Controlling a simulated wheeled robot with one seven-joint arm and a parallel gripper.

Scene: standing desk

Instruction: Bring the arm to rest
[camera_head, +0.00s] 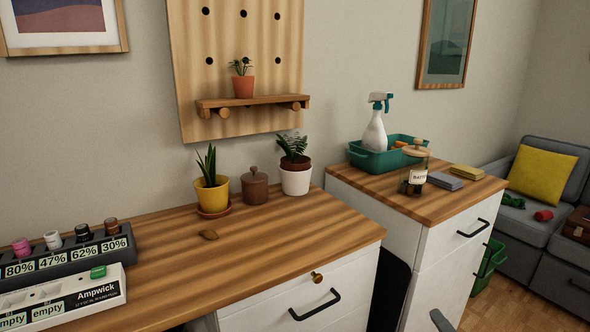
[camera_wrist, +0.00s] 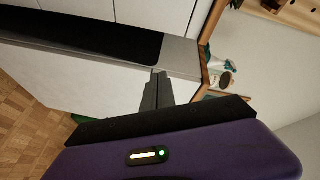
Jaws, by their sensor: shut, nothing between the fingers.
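My gripper (camera_wrist: 157,88) shows in the wrist view as dark fingers, closed together with nothing held. The wrist view is turned on its side. The fingers stand in front of pale cabinet fronts, apart from the wooden worktops as far as I can tell. In the head view I cannot make out the gripper for certain; a small grey shape (camera_head: 441,321) at the bottom edge may be part of my arm. The wooden desk (camera_head: 250,252) fills the left and middle of the head view.
Potted plants, a charger rack (camera_head: 70,255) and a white Ampwick box (camera_head: 75,300) stand on the desk. A cabinet (camera_head: 455,206) to the right bears a teal tray (camera_head: 372,161), spray bottle (camera_head: 375,132) and jar (camera_head: 415,165). Wooden floor (camera_head: 500,312) shows at lower right.

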